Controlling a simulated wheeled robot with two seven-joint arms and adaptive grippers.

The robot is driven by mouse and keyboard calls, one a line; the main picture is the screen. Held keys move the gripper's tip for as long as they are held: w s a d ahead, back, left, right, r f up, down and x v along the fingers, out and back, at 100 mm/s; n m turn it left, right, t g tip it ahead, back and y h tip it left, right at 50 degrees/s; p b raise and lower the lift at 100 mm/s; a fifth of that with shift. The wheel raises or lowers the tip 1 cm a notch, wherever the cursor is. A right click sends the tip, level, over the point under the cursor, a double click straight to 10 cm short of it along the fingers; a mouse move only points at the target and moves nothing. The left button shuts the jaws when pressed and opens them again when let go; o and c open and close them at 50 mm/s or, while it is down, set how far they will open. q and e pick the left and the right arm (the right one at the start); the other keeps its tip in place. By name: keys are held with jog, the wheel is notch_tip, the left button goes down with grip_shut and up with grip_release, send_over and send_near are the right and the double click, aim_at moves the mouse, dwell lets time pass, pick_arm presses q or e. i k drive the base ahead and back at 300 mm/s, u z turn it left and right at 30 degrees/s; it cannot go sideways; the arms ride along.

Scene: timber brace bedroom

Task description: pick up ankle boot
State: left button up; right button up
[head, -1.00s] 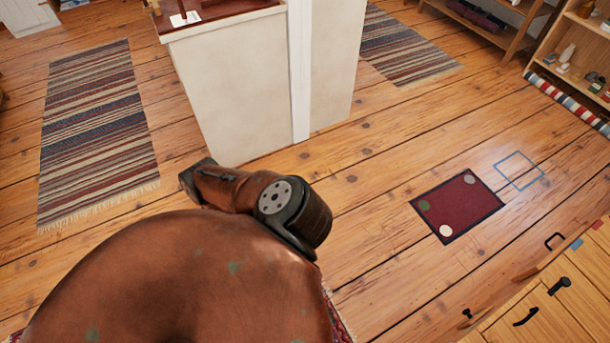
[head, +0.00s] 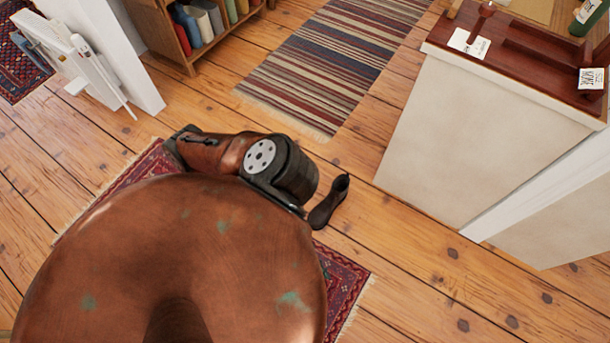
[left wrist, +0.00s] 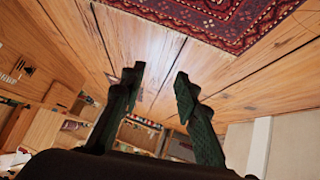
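A dark ankle boot (head: 328,203) is on the wood floor in the head view, just right of my copper-coloured arm link, which may hide part of it. It is near the edge of the red patterned rug. My left gripper (left wrist: 155,82) shows in the left wrist view with its two dark green fingers spread apart and nothing between them. I cannot make out the boot in the left wrist view. My left gripper's fingers do not show in the head view. My right gripper is in neither view.
The red patterned rug (head: 343,284) lies partly under my body. A white partition (head: 455,140) with a reddish-brown top (head: 540,50) stands at the right. A striped rug (head: 318,72) and a bookshelf (head: 185,65) are farther back. Bare floor lies between the boot and the partition.

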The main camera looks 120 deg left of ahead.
aim_at(318, 217)
jog(key=u, duration=0.9)
jog(key=k, duration=1.5)
jog(key=u, duration=1.9)
jog(key=i, duration=1.55)
jog(key=z, duration=0.8)
